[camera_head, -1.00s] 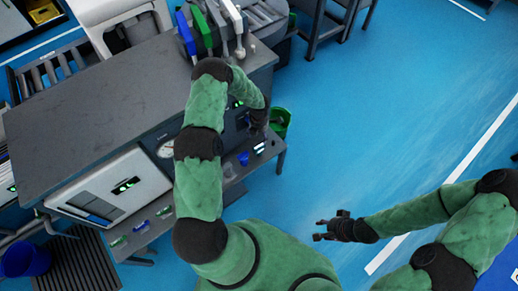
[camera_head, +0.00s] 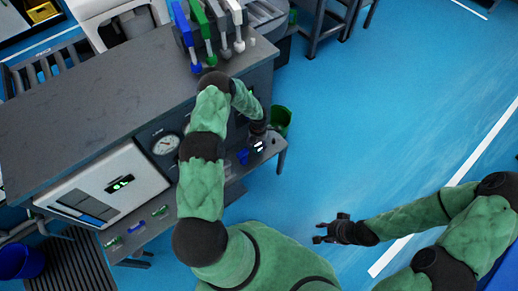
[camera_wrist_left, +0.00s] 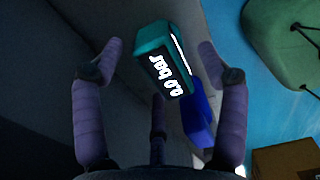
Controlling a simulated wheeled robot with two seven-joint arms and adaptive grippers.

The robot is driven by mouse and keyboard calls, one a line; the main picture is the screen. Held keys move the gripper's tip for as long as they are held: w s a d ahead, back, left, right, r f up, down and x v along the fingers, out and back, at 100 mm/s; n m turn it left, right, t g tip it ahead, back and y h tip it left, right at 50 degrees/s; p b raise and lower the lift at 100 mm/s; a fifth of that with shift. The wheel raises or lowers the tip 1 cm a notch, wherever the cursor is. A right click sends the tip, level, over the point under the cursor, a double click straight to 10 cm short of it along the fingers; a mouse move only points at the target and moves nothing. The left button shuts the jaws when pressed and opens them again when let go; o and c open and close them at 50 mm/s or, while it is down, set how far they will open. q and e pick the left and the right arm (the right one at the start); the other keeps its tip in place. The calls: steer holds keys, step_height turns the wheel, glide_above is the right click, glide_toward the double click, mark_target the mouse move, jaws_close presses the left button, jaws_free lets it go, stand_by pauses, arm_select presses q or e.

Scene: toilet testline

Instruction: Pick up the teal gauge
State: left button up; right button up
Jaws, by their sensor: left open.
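The teal gauge (camera_wrist_left: 163,62) shows in the left wrist view, with a dark screen reading "0.0 bar". It lies between the spread fingers of my left gripper (camera_wrist_left: 160,75), which is open and not closed on it. In the head view the gauge's lit screen (camera_head: 259,146) shows on the low shelf at the bench's right end, and my left gripper (camera_head: 257,132) is right at it, partly covering it. My right gripper (camera_head: 320,231) is open and empty over the blue floor, away from the bench.
A blue object (camera_wrist_left: 198,115) sits close beside the gauge; it also shows in the head view (camera_head: 243,157). A green bin (camera_head: 281,119) stands right of the bench (camera_head: 90,105). A white panel (camera_head: 105,183) and a round dial (camera_head: 166,145) face the front. Floor at right is clear.

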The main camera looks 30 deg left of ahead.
arm_select(q)
steer(key=shift+f, duration=0.3)
steer(key=shift+r, duration=0.1)
steer(key=c, duration=1.3)
step_height(320, 180, up, 10)
steer(key=p, duration=0.4)
steer(key=shift+p, duration=0.3)
steer(key=shift+r+p, duration=2.45)
steer(key=shift+r, duration=0.05)
